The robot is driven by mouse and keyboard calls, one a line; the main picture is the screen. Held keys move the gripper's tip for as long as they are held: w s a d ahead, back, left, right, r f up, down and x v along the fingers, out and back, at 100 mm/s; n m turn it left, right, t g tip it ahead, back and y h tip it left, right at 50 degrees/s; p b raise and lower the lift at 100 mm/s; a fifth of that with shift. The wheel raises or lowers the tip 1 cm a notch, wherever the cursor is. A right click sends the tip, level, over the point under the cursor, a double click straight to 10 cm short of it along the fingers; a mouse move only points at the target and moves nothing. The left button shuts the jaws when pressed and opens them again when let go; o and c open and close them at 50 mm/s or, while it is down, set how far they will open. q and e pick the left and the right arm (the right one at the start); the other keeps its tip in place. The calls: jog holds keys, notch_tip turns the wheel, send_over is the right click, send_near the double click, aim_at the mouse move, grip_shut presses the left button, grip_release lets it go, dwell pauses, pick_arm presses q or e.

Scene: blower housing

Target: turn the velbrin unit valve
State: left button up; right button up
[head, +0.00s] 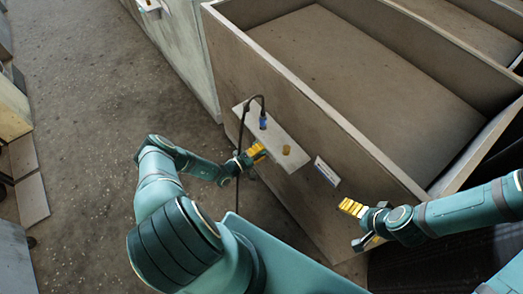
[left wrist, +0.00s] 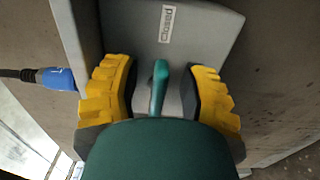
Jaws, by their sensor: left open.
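The lever is hidden in the head view. My right gripper (head: 353,207) is in front of the bin wall at the right; its finger gap is unclear.
The blue connector also shows in the left wrist view (left wrist: 58,79).

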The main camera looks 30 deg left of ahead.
pick_arm(q)
jog(key=v, duration=1.2)
jog(key=s+d+r+m+g+h+b, duration=0.15)
jog(key=d+m+g, duration=0.25)
jog(key=d+g, duration=0.5)
jog(key=s+d+r+m+g+h+b, duration=0.1)
jog(key=s+d+r+m+g+h, duration=0.2)
jog(key=d+g, duration=0.6)
jog(key=d+r+m+t+y+b, duration=0.2)
jog(key=d+r+y, duration=0.4)
jog(key=r, duration=0.3)
jog(key=m+t+y, duration=0.1)
jog(key=m, duration=0.1)
jog(key=shift+d+r+m, duration=0.3)
jog(key=shift+d+r, duration=0.1)
jog(key=shift+s+y, duration=0.15)
jog(key=shift+y, duration=0.1)
